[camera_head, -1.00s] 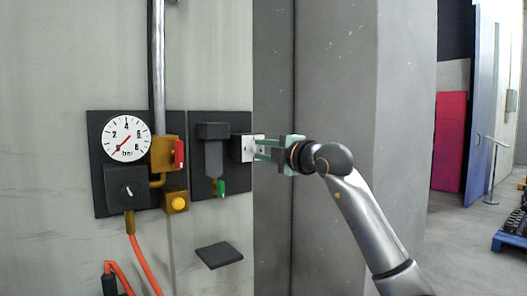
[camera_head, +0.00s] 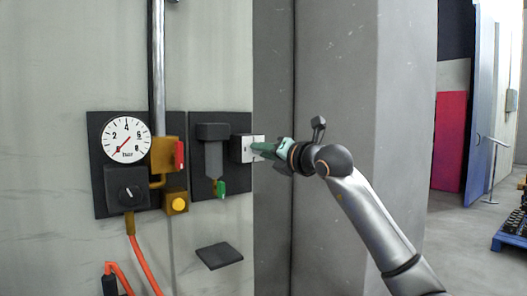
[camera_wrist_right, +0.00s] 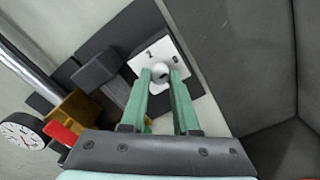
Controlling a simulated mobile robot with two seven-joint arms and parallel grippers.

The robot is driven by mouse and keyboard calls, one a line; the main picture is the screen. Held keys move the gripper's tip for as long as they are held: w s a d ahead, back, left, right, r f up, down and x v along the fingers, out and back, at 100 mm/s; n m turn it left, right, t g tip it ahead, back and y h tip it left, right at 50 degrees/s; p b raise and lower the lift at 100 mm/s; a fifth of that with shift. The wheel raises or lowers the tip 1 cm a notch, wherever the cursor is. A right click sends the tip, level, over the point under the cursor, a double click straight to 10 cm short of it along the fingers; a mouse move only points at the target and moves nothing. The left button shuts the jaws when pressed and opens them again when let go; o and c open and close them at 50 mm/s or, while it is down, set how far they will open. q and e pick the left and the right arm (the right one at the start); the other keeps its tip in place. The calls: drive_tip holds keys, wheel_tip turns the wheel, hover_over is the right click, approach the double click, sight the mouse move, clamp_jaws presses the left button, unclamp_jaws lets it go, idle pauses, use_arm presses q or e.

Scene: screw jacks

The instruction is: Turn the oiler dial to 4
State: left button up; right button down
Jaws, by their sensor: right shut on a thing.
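The oiler dial (camera_wrist_right: 161,70) is a small light-grey round knob on a white square plate (camera_wrist_right: 143,57) in the right wrist view. My right gripper (camera_wrist_right: 162,80) is shut on the dial, one green finger on each side. In the head view my right gripper (camera_head: 257,150) reaches the plate from the right, rolled at a slant, and its fingers hide the dial. Marks on the plate are too small to read. My left gripper is not in view.
Left of the oiler are a round gauge (camera_head: 126,138), a black regulator knob (camera_head: 127,188), a red handle (camera_head: 179,154) and a yellow button (camera_head: 178,204). A green lever (camera_head: 220,187) hangs below the oiler. A grey column (camera_head: 335,70) stands close behind my right arm.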

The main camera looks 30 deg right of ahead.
use_arm(q)
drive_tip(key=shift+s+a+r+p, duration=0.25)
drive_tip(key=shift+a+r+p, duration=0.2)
drive_tip(key=shift+p, duration=0.25)
use_arm(e)
drive_tip(key=shift+n, duration=8.2)
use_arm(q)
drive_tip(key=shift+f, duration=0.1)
use_arm(e)
drive_tip(key=c, duration=0.7)
unclamp_jaws()
drive_tip(key=shift+o, duration=0.2)
